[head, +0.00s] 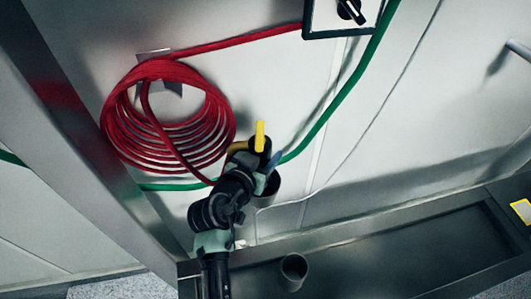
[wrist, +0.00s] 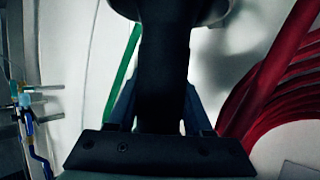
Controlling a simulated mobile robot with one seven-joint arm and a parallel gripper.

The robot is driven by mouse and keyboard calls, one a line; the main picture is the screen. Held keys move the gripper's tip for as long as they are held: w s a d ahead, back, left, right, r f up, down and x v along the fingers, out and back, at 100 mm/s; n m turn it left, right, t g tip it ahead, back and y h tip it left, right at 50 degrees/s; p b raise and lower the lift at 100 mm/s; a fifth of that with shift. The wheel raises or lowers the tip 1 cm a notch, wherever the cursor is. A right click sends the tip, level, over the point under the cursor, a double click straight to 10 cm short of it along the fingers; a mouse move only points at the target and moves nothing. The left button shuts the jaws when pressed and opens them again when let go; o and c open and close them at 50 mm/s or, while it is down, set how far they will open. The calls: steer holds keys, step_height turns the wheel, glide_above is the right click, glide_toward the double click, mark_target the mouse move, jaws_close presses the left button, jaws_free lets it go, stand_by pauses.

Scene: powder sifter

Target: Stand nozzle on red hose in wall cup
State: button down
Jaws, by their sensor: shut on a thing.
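My gripper (head: 262,168) is shut on the nozzle (head: 257,146), a black piece with yellow parts at its upper end. In the wrist view the dark nozzle body (wrist: 163,75) stands between the two fingers of my gripper (wrist: 160,105). The red hose (head: 168,112) hangs in a coil on the wall, and one strand runs down toward the nozzle. A dark round cup (head: 267,189) shows at the wall just below and behind my gripper, partly covered by it. I cannot tell whether the nozzle's lower end touches this cup; that end is hidden.
A green hose (head: 340,98) runs down the wall past my gripper. The wall to the right is mostly clear.

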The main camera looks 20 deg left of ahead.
steer(key=shift+f+b, duration=0.5)
steer(key=shift+b, duration=0.15)
stand_by(0.3)
steer(key=shift+c, duration=1.1)
jaws_free()
steer(key=shift+f, duration=0.15)
steer(key=b+v, duration=0.2)
steer(key=v, duration=1.1)
steer(key=w+d+r+t, duration=0.2)
steer(key=r, duration=0.6)
steer(key=w+d+r+t+y, duration=0.1)
steer(key=w+d+r+t, duration=0.1)
steer(key=r, duration=0.6)
steer(key=w+d+r+t, duration=0.2)
steer(key=d+r, duration=0.1)
steer(key=r, duration=0.6)
steer(key=shift+w+d, duration=0.15)
steer(key=shift+w, duration=0.2)
steer(key=s+d+r+t, duration=0.2)
steer(key=s+d+r, duration=0.1)
steer(key=r, duration=0.4)
steer(key=s+d+r+t, duration=0.3)
steer(key=r, duration=0.4)
steer(key=s+d+r+t, duration=0.3)
steer(key=s+r, duration=0.1)
steer(key=r, duration=0.3)
steer(key=shift+d+r+n, duration=0.25)
steer(key=shift+r+n, duration=0.05)
steer(key=shift+r, duration=0.1)
